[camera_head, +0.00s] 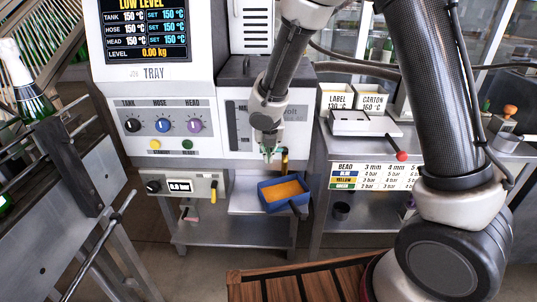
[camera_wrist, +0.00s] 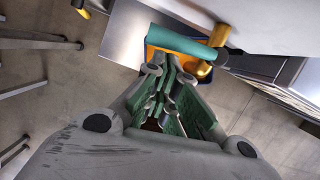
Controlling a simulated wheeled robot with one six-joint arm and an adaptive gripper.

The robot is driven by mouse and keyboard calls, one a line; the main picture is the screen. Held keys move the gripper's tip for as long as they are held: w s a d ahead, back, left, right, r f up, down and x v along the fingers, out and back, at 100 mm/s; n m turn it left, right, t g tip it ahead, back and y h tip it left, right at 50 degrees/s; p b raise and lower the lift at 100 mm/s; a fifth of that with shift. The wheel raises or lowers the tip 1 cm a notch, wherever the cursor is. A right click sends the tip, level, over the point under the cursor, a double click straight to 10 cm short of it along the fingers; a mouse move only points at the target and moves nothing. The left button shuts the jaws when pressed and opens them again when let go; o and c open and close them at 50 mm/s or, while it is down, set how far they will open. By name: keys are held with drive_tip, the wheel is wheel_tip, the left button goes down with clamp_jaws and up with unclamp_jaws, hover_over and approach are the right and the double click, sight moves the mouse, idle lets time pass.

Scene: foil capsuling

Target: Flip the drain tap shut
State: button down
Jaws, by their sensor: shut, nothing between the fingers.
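The drain tap shows in the wrist view as a brass body (camera_wrist: 209,62) with a teal handle (camera_wrist: 184,42) reaching left from it. In the head view its brass part (camera_head: 284,161) sits under the front of the white machine, partly behind my gripper. My gripper (camera_head: 268,153) is shut and empty, pointing down just left of the tap. In the wrist view my gripper (camera_wrist: 172,66) has its fingertips close below the teal handle; I cannot tell whether they touch it.
A blue tray (camera_head: 284,208) holding orange material stands below the tap on a metal shelf (camera_head: 240,203). A pressure panel (camera_head: 185,188) is to the left. A side table with a red-knobbed lever (camera_head: 401,156) is to the right. A bottle (camera_head: 28,85) stands at far left.

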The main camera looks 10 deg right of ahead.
drive_tip(key=shift+w, duration=0.1)
drive_tip(key=shift+w+a+r+m, duration=0.1)
drive_tip(key=shift+w+a+m, duration=0.1)
drive_tip(key=shift+w, duration=0.25)
drive_tip(key=shift+w+a+m, duration=0.1)
drive_tip(key=shift+w+m, duration=0.1)
drive_tip(key=shift+w, duration=0.2)
